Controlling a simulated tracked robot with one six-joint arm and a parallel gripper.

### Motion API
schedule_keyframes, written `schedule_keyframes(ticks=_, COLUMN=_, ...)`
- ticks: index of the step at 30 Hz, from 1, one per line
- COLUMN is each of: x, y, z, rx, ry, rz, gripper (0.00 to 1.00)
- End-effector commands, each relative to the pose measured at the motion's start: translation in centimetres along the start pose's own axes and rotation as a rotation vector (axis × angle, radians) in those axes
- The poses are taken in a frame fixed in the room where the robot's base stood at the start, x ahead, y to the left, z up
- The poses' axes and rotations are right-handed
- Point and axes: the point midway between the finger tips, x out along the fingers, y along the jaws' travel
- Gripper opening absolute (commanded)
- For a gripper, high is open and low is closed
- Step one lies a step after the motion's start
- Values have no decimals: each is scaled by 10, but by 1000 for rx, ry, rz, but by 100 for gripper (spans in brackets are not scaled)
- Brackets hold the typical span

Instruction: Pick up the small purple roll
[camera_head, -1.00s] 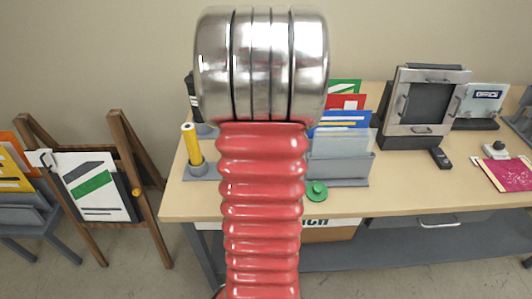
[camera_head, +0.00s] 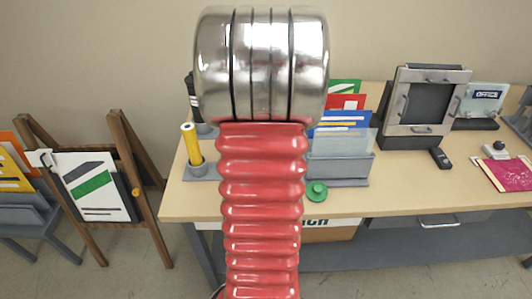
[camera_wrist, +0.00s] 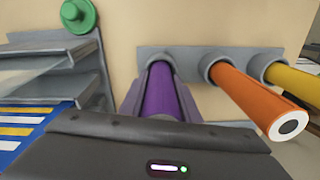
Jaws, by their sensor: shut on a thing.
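The small purple roll (camera_wrist: 162,90) shows in the wrist view, pointing away from me, its far end at a grey round holder on a grey strip (camera_wrist: 180,58). My gripper (camera_wrist: 161,84) has one finger on each side of the roll and is shut on it. The near end of the roll is hidden behind my gripper's dark body. In the head view my red ribbed arm covers the middle, and neither the gripper nor the purple roll shows.
An orange roll (camera_wrist: 250,95) and a yellow roll (camera_wrist: 295,82) stick out of holders just right of the purple one. A grey tray rack (camera_wrist: 60,75) is close on the left, beside a green knob (camera_wrist: 75,16). The table (camera_head: 410,195) holds a framed machine (camera_head: 425,102) farther right.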

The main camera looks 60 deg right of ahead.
Motion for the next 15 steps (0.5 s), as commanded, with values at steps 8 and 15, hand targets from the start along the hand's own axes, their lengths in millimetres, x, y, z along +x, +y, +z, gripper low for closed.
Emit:
schedule_keyframes(ticks=8, x=-4, y=0, z=0, rx=0, ry=1, rz=0, gripper=5)
schedule_keyframes(ticks=15, x=-30, y=0, z=-1, rx=0, ry=4, rz=0, gripper=5)
